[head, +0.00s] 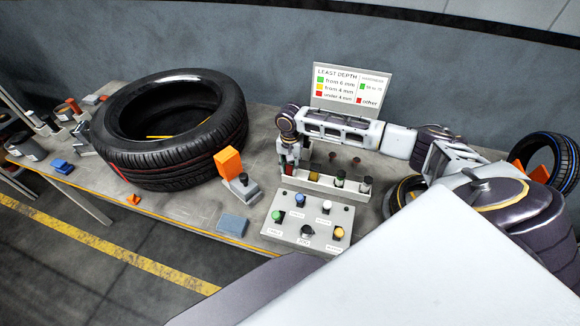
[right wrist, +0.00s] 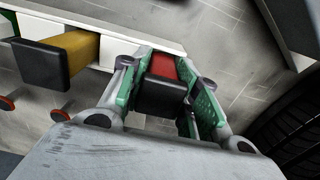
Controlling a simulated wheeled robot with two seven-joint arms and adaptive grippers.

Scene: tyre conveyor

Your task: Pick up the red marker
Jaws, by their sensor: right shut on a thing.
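The red marker (right wrist: 166,68) with a black cap (right wrist: 161,96) is between the green-padded fingers of my right gripper (right wrist: 168,88) in the right wrist view. The fingers are shut on it. In the head view my right gripper (head: 289,160) points down at the left end of the white marker rack (head: 322,187), and the marker is mostly hidden there. I cannot tell whether the marker's lower end is still in its slot. A yellow marker (right wrist: 82,47) with a dark cap stands in the rack beside it. My left gripper is not in view.
A control box (head: 307,219) with coloured knobs stands in front of the rack, and a sign (head: 346,90) behind it. A large tyre (head: 175,130) lies to the left. Smaller tyres lie right.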

